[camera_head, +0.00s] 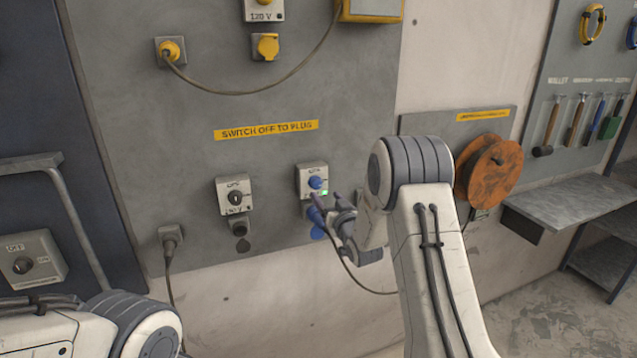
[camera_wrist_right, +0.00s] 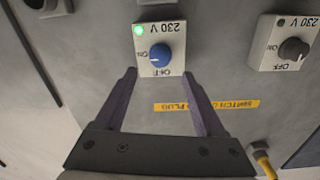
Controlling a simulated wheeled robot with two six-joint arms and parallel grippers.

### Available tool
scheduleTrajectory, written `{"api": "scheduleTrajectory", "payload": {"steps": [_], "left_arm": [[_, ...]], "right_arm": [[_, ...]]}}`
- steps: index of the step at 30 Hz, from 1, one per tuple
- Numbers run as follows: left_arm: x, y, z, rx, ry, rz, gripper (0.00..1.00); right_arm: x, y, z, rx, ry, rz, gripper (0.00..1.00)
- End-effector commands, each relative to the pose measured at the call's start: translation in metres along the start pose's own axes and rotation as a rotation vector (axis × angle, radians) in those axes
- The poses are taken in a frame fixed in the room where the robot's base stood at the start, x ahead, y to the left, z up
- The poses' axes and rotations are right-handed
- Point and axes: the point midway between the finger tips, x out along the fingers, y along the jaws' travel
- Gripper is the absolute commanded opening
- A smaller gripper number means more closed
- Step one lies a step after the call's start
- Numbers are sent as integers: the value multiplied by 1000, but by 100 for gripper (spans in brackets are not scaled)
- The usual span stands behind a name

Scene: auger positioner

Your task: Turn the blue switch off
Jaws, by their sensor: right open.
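My right gripper (camera_head: 327,198) is open just in front of and below the box. In the right wrist view my right gripper (camera_wrist_right: 159,74) has its fingertips spread, one to each side of the knob, with nothing between them; contact is not visible. My left gripper is out of view.
A similar box with a dark knob (camera_head: 235,197) is left of the blue switch. A blue plug (camera_head: 316,220) with a cable hangs below the switch. A yellow label (camera_head: 266,130) is above. An orange reel (camera_head: 489,170) and a shelf (camera_head: 570,204) are at right.

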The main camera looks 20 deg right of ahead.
Motion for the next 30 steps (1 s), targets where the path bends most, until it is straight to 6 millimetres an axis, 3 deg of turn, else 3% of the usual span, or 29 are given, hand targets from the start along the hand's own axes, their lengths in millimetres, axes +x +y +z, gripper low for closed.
{"api": "scheduleTrajectory", "payload": {"steps": [6,12,26,30], "left_arm": [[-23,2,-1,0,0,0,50],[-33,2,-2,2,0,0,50],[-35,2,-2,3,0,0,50],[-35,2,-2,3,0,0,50]], "right_arm": [[41,-1,-3,0,-1,-1,72],[65,-1,-2,0,-1,0,72],[75,0,0,0,-1,0,72],[74,0,0,0,-1,1,18]]}}
